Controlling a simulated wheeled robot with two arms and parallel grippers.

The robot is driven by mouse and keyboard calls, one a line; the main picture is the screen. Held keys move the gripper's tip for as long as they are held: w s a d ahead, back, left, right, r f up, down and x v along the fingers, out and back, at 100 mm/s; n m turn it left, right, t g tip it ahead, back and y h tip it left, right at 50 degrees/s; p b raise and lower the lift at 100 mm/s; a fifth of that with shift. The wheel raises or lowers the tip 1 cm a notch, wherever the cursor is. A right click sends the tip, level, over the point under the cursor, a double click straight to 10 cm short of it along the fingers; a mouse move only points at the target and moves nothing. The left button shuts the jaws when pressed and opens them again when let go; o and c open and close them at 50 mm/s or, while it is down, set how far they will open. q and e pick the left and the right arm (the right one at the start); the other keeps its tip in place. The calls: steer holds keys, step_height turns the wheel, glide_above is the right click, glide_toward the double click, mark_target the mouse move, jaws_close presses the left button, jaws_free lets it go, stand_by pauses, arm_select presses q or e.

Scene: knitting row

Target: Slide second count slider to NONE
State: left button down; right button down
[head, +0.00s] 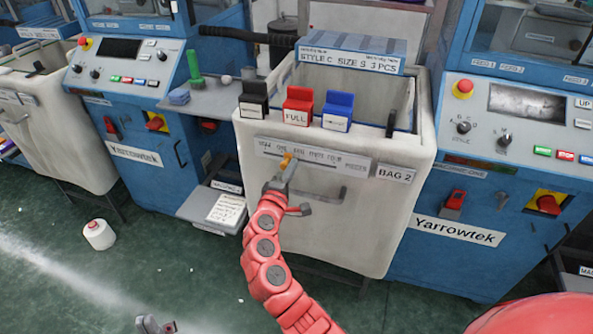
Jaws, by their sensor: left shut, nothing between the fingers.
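The count slider's grey scale strip (330,161) runs across the front of the pale bin (345,220) labelled BAG 2. Its small labels are hard to read; the word PIECES is at the right. An orange knob (287,158) sits left of the strip's middle. My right gripper (284,172) is at the knob, its fingertips over or against it. I cannot tell whether the fingers grip the knob. My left gripper (156,324) is shut and empty low over the floor at the bottom edge, mostly cut off.
Black, red FULL and blue tabs (298,106) stand on the bin's rim. A grey handle (325,190) projects just right of my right gripper. Blue Yarrowtek machines (460,232) flank the bin. A white cone (98,235) lies on the green floor at left.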

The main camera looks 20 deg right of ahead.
mark_target(279, 155)
steer(key=shift+w+a+b, duration=0.45)
steer(key=shift+a, duration=0.25)
steer(key=shift+w+a+b, duration=0.7)
steer(key=shift+a+b, duration=0.15)
steer(key=shift+a, duration=0.15)
steer(key=shift+w+a+b, duration=0.65)
steer(key=shift+a+b, duration=0.2)
steer(key=shift+a, duration=0.1)
steer(key=shift+s+d+r+p, duration=0.1)
steer(key=shift+s+d+p, duration=0.1)
steer(key=shift+p, duration=0.15)
steer(key=shift+s+d, duration=0.25)
steer(key=p+v, duration=0.1)
steer(key=v, duration=0.6)
steer(key=shift+s+a, duration=0.25)
steer(key=shift+s, duration=0.1)
